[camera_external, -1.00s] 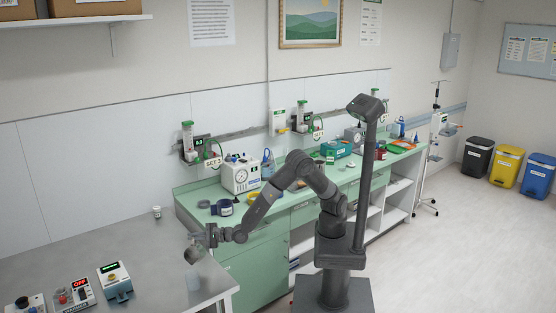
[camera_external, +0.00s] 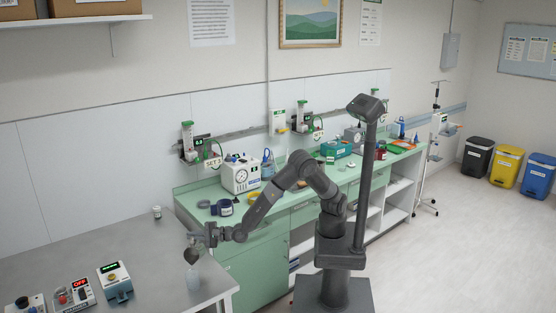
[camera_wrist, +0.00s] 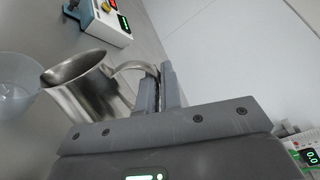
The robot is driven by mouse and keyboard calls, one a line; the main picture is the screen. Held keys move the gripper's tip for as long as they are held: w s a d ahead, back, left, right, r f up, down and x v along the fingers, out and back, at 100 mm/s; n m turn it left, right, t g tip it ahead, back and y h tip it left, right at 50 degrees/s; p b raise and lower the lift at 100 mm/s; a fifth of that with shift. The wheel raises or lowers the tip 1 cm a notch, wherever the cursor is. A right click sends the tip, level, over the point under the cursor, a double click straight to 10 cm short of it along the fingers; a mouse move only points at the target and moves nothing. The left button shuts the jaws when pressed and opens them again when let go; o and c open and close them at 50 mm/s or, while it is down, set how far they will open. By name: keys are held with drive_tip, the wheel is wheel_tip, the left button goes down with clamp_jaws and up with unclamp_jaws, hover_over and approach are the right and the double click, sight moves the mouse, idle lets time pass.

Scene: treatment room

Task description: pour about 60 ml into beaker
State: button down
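A metal jug (camera_wrist: 88,98) is held by its curved handle between the two fingers of my gripper (camera_wrist: 158,82). In the external view the jug (camera_external: 191,257) hangs tilted at the end of my gripper (camera_external: 199,238), above the grey table's corner. A clear beaker (camera_wrist: 14,92) is beside the jug's mouth at the left edge of the wrist view, partly cut off. In the external view the beaker (camera_external: 193,281) stands on the table just below the jug. No stream of liquid and no level in the beaker can be made out.
On the grey table (camera_external: 140,245) stand a blue-grey device with a green display (camera_external: 115,281), a device with a red OFF display (camera_external: 73,295) and a small cup (camera_external: 157,212). A green counter (camera_external: 188,200) with equipment is behind my arm.

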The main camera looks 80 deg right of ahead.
sight(192, 241)
drive_tip(key=shift+a+r+n, duration=0.45)
drive_tip(key=shift+n, duration=0.05)
idle(0.7)
drive_tip(key=shift+s+a+r+n+p, duration=0.15)
drive_tip(key=shift+a+r+n, duration=0.1)
drive_tip(key=shift+a+n, duration=0.25)
drive_tip(key=shift+s+a+r+n+p, duration=0.1)
drive_tip(key=shift+a+r+n+p, duration=0.15)
drive_tip(key=shift+a, duration=0.45)
idle(1.2)
drive_tip(key=d+m, duration=0.1)
drive_tip(key=d+f+m, duration=0.2)
drive_tip(key=shift+w+d+f, duration=0.15)
drive_tip(key=shift+w+d, duration=0.2)
drive_tip(key=shift+d, duration=0.05)
drive_tip(key=shift+w+d+f+m, duration=0.1)
drive_tip(key=shift+d+f+m, duration=0.25)
drive_tip(key=shift+f+m, duration=0.2)
drive_tip(key=shift+d+f+m, duration=0.3)
drive_tip(key=shift+f+m, duration=0.15)
drive_tip(key=shift+m, duration=0.15)
drive_tip(key=shift+d+f, duration=0.1)
idle(0.9)
